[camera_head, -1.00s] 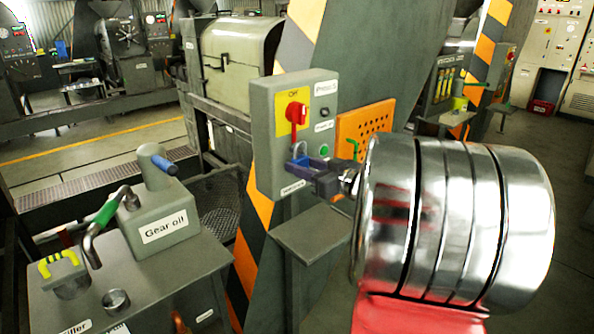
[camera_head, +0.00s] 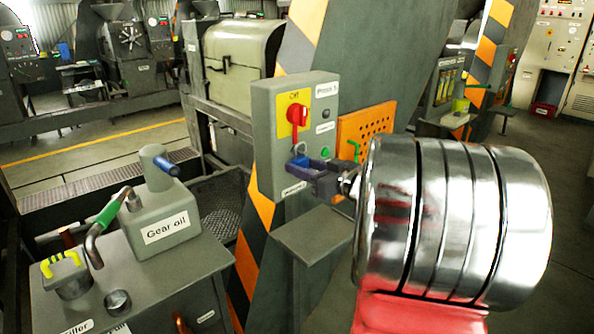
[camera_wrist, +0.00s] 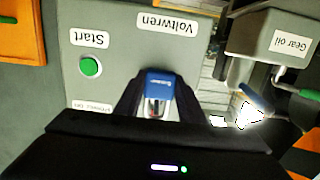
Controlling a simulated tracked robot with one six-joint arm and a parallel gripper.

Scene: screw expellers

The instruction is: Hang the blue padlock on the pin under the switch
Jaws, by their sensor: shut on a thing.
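The blue padlock (camera_head: 302,161) is between the jaws of my gripper (camera_head: 312,167), close to the front of the grey switch box (camera_head: 266,150). Its grey shackle (camera_head: 298,148) points up, below the red switch (camera_head: 297,114) on its yellow plate. In the wrist view the padlock (camera_wrist: 160,77) shows as a blue block between the dark jaws (camera_wrist: 158,97), which are shut on it. I cannot make out the pin, nor whether the shackle is around it.
A green button (camera_head: 325,152) sits right beside the padlock on the box. A small grey shelf (camera_head: 312,236) stands below my gripper. The grey bench (camera_head: 150,285) at left carries the gear oil can (camera_head: 163,222). An orange perforated panel (camera_head: 366,130) is behind.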

